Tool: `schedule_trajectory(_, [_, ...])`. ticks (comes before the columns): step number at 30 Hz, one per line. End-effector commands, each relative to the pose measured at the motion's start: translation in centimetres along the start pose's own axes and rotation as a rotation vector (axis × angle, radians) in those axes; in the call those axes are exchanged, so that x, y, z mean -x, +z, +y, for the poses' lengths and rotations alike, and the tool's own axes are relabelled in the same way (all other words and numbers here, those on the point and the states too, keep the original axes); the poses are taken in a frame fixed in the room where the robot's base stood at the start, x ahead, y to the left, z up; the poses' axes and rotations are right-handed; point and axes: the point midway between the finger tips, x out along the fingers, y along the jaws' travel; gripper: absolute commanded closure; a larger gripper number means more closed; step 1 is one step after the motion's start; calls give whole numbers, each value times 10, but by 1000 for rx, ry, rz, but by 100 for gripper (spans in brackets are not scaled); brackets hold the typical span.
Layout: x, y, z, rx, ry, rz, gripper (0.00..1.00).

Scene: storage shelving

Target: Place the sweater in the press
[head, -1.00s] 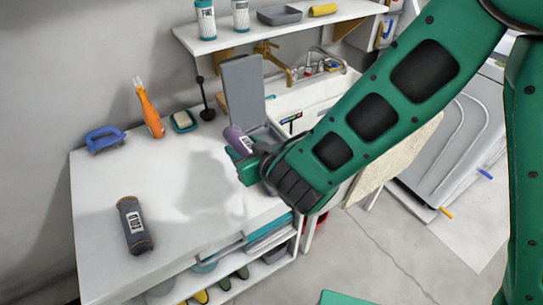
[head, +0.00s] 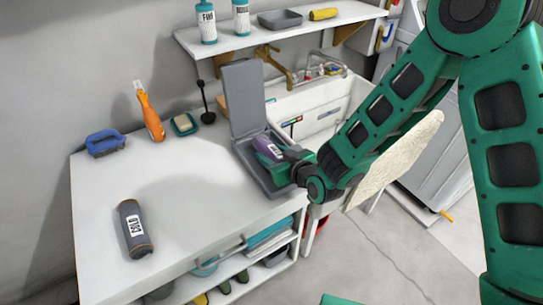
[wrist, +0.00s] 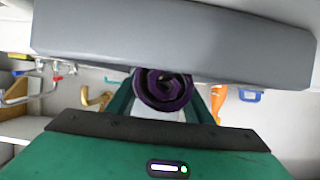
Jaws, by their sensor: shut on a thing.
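The purple rolled sweater (head: 268,147), with a white label, is held in my gripper (head: 276,152) over the grey press. The press stands open on the counter, its tall lid (head: 243,98) upright at the back and its base (head: 266,184) below the sweater. I cannot tell whether the sweater touches the base. In the wrist view the sweater's spiral end (wrist: 163,88) sits between the two green fingers of my gripper (wrist: 164,100). A large grey slab (wrist: 175,42), probably part of the press, crosses the top of that view.
A dark grey roll labelled COLD (head: 134,228) lies at the counter's front left. A blue brush (head: 105,143), an orange bottle (head: 151,117) and a soap dish (head: 184,124) stand along the back. A sink (head: 325,105) is right of the press. The counter's middle is clear.

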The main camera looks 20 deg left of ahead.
Motion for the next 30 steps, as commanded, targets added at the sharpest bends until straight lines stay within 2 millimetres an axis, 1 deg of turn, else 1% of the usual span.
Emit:
schedule_trajectory(3, [-4,9,0,-2,0,0,85])
schedule_trajectory(15, [-5,12,0,-1,1,2,85])
schedule_trajectory(16, [-5,12,0,-1,0,1,49])
schedule_trajectory(18, [-5,12,0,-1,1,1,35])
schedule_trajectory(27, [-5,11,0,-1,1,1,35])
schedule_trajectory(30, [-2,9,0,0,-1,0,35])
